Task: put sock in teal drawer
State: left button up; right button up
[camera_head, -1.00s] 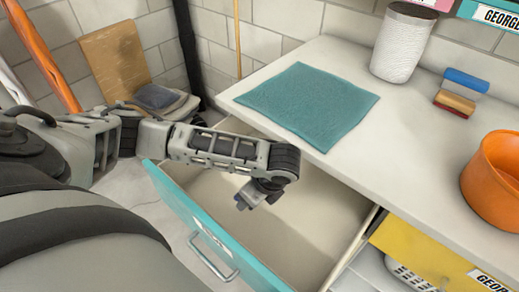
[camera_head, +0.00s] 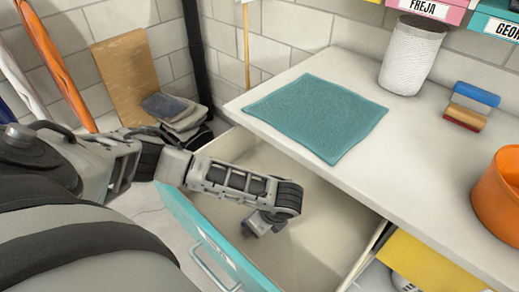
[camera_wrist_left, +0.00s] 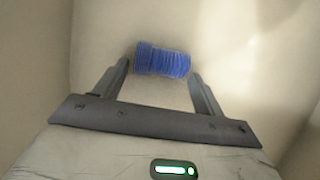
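The teal drawer (camera_head: 212,238) is pulled open below the white counter. My left gripper (camera_head: 262,224) reaches over its front edge and points down into it. In the left wrist view a blue ribbed roll, which looks like the sock (camera_wrist_left: 162,61), lies against the pale drawer interior. My left gripper (camera_wrist_left: 160,72) has its fingers apart, with the sock at and just beyond the fingertips. A small gap shows on the left side; contact on the right is hard to tell. The sock is hidden in the head view. My right gripper is not in view.
A yellow drawer (camera_head: 430,265) is at right. A folded stack (camera_head: 178,112) lies on the floor behind.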

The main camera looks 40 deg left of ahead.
pick_arm(q)
jog(key=shift+o, duration=0.8)
jog(key=shift+r, duration=0.1)
jog(key=shift+r, duration=0.2)
jog(key=p+v, duration=0.1)
jog(key=v, duration=1)
jog(key=shift+d+r, duration=0.25)
jog(key=shift+r, duration=0.05)
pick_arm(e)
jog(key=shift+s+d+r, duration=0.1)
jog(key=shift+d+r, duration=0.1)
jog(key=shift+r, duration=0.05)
